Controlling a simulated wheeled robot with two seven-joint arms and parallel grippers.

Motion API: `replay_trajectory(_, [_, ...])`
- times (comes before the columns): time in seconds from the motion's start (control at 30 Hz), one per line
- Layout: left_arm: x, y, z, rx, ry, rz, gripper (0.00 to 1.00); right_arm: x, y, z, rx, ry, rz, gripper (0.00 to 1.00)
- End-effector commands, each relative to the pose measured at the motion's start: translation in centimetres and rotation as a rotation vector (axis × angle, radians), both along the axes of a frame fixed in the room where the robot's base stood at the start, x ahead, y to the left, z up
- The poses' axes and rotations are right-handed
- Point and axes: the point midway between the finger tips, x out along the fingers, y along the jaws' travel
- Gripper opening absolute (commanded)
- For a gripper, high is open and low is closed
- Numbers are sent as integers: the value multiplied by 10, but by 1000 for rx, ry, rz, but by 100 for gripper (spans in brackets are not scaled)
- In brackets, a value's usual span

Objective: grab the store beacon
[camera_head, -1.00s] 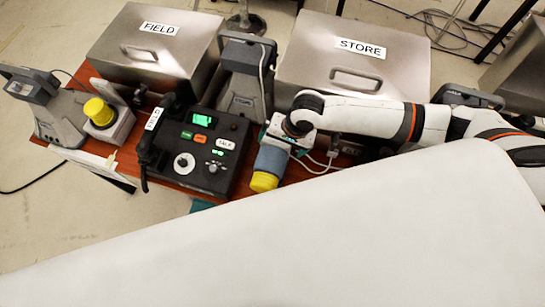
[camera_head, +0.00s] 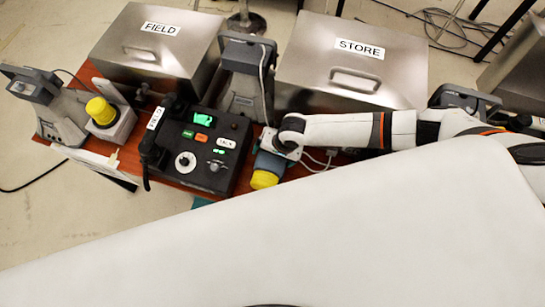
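A beacon with a blue-grey body and yellow cap (camera_head: 264,179) lies tilted near the right front of the red-brown desk, cap toward the lower left. My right gripper (camera_head: 277,146) is at its upper end, with the arm coming in from the right. The wrist hides most of the fingers, so I cannot tell whether they are closed on the body. Another yellow-capped beacon (camera_head: 101,111) stands upright in a pale grey holder at the left. My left gripper is not in view.
A metal box labelled STORE (camera_head: 352,62) stands behind my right arm, and one labelled FIELD (camera_head: 155,42) at the back left. A black phone console (camera_head: 199,150) sits close left of my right gripper. A grey stand (camera_head: 245,76) rises behind it.

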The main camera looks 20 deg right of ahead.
Motion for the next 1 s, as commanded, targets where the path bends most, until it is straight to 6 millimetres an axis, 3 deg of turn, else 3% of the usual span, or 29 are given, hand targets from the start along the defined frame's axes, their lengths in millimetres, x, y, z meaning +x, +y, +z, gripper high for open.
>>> replay_trajectory(0.03, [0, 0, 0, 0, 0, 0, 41, 0, 0, 0, 0, 0, 0, 89])
replay_trajectory(0.43, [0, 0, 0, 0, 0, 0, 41, 1, 1, 2, 3, -2, 0, 25])
replay_trajectory(0.77, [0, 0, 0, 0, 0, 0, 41, 1, 1, 9, 4, -3, 0, 25])
replay_trajectory(1.0, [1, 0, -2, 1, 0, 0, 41, 1, 1, 49, 6, -6, 2, 25])
